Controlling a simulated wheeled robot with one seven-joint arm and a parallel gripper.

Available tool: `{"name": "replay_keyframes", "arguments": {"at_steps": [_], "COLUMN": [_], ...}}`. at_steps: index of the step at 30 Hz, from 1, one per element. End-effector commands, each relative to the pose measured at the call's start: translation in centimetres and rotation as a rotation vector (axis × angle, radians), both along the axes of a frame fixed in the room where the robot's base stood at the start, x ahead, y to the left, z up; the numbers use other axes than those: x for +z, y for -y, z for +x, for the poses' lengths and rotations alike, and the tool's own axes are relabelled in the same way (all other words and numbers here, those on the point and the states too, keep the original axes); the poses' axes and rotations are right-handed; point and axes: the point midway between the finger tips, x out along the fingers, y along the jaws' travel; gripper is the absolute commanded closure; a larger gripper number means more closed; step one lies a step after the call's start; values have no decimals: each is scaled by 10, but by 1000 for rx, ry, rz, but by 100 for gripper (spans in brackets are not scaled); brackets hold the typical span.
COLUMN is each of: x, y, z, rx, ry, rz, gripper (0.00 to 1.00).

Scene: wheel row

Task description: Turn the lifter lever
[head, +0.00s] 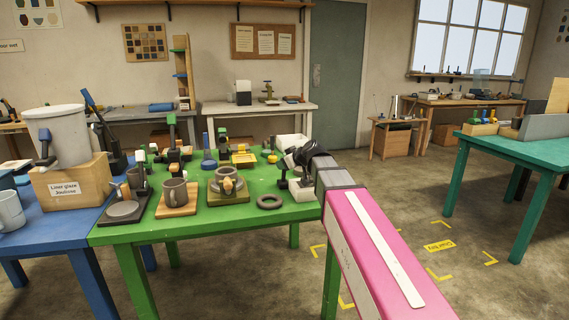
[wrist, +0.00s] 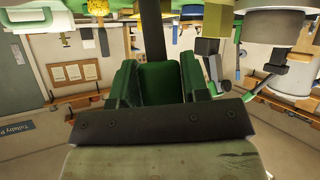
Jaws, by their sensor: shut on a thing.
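My gripper (head: 288,147) is over the right end of the green table in the head view, where its fingertips are hard to make out. In the wrist view, my gripper (wrist: 160,85) is shut on a green block-shaped grip (wrist: 160,82), with a jaw on each side. A dark upright shaft (wrist: 152,38) lines up with the grip and appears to belong to it. I take this to be the lifter lever. Its base is not clear, and my wrist hides part of this area in the head view.
The green table (head: 150,228) also holds a mug (head: 176,191), a dark ring (head: 270,202), a round grey device (head: 228,182) and several small levered fixtures close together. A blue table (head: 72,222) adjoins at left.

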Motion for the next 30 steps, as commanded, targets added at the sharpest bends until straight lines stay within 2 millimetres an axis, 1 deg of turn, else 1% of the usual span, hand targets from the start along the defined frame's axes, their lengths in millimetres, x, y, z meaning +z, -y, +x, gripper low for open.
{"name": "replay_keyframes", "arguments": {"at_steps": [8, 9, 10, 11, 19, 22, 26, 30], "x": [1, 0, 0, 0, 0, 2, 10, 23], "y": [0, 0, 0, 0, 0, 3, 13, 30], "z": [0, 0, 0, 0, 0, -4, -16, -33], "rx": [-1, -1, -1, -1, 0, 0, 0, -2], "ry": [1, 1, 1, 1, 0, 0, 0, 1], "rz": [1, 1, 1, 1, 0, 0, 0, 1], "gripper": [100, 49, 39, 33, 33, 33, 33, 33]}}
